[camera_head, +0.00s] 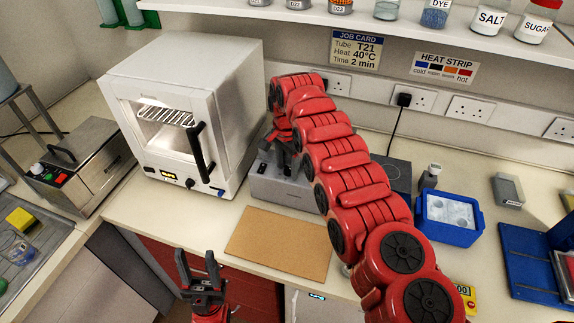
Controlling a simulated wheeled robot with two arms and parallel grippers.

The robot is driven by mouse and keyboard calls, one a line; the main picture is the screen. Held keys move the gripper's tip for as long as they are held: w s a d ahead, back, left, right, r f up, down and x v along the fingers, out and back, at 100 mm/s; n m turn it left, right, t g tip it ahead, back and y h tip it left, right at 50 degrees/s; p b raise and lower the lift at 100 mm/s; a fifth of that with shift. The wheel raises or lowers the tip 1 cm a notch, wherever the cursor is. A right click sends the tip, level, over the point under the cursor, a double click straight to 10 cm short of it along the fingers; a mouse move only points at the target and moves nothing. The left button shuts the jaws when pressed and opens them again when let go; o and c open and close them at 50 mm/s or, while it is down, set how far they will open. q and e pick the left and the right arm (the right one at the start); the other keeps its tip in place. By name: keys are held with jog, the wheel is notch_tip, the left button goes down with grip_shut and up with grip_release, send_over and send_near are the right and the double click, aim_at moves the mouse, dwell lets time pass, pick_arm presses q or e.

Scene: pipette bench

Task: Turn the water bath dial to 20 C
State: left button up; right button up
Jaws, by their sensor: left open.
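A low grey box-shaped device (283,191) stands on the bench right of the white oven, with small dark marks on its front. It may be the water bath; my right arm hides much of it, and I cannot read a dial or scale on it. My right gripper (284,158) points down at the top of this device. Its fingers are small and partly covered, so I cannot tell if they touch it or are open. My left gripper (200,287) is open and empty, low in front of the bench edge, well away from the device.
The white oven (228,95) has a black handle, a lit display and a knob. A steel box (92,168) with a white knob and coloured buttons stands at left. A brown board (277,243) lies in front. A blue ice box (448,232) stands right of my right arm.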

jog(key=shift+w, duration=0.1)
jog(key=c, duration=0.5)
grip_shut()
